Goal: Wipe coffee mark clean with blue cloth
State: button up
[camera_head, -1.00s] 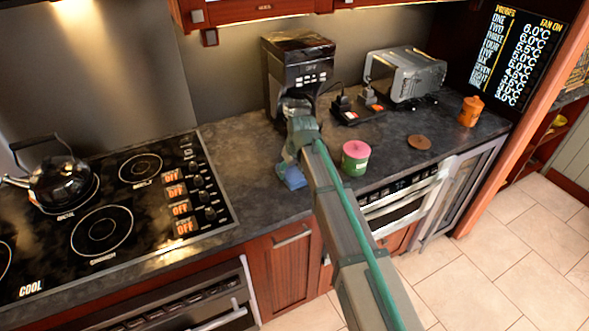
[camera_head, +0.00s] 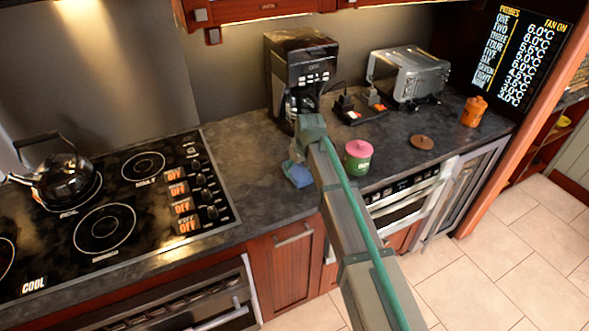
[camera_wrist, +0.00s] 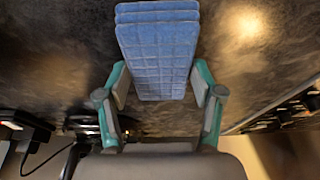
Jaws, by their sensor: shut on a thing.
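The blue cloth (camera_head: 297,175) is a folded, quilted pad at the counter in front of the coffee maker. In the wrist view the cloth (camera_wrist: 158,45) fills the top middle, between the two green-edged fingers. My gripper (camera_head: 299,158) is shut on the cloth, with a finger on each side of it. The cloth is low over the dark stone counter (camera_head: 245,190) and seems to touch it. I cannot make out a clear coffee mark; the area under the cloth is hidden.
A black coffee maker (camera_head: 297,75) stands behind my gripper. A flat brown disc (camera_head: 422,142), orange jar (camera_head: 474,111) and toaster (camera_head: 410,75) are farther right. The stove (camera_head: 110,210) is left.

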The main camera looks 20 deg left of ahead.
jog(key=shift+w+d, duration=2.65)
jog(key=shift+d, duration=0.05)
jog(key=shift+s+a, duration=3.7)
jog(key=shift+s, duration=0.05)
jog(key=shift+w+d, duration=3.75)
